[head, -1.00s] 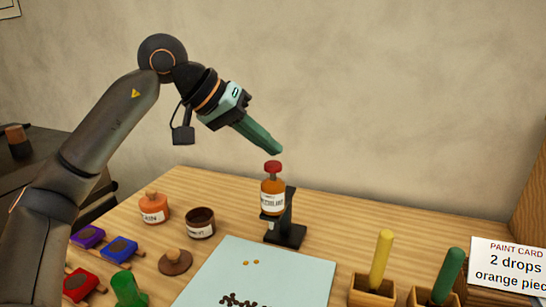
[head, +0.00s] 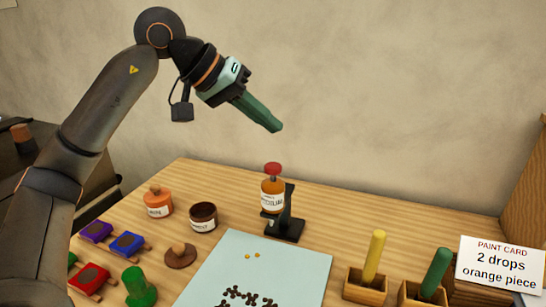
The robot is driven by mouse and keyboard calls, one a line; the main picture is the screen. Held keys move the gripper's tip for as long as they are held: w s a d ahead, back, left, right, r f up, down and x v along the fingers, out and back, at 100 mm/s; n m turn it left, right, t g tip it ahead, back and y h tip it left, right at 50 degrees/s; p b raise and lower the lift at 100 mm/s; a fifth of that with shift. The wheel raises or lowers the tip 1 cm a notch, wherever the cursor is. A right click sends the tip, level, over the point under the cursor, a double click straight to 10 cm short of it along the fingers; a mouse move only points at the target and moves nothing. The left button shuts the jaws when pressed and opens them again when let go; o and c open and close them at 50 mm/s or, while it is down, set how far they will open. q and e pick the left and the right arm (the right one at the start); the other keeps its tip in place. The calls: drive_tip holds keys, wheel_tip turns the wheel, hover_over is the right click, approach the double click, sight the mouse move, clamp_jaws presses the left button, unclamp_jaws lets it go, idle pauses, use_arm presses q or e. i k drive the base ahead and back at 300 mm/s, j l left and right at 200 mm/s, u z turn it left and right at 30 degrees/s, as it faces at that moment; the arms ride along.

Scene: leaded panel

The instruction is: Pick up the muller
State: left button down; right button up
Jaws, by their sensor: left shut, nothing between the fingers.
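A green piece with a narrow upper part and a wider foot (head: 139,287) stands at the front left of the table; by its shape it looks like the muller. Its lower edge is near the bottom of the picture. My left gripper (head: 277,127) is shut and empty. It is high above the table, over the red-topped amber bottle (head: 272,194) in its dark stand, and well up and to the right of the green piece. My right gripper is not in view.
Red (head: 89,278), blue (head: 127,243) and purple (head: 96,231) blocks lie left of the green piece. A pale sheet (head: 300,262) lies to the right.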

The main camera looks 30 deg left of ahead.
sight(141, 292)
drive_tip(key=k, duration=1)
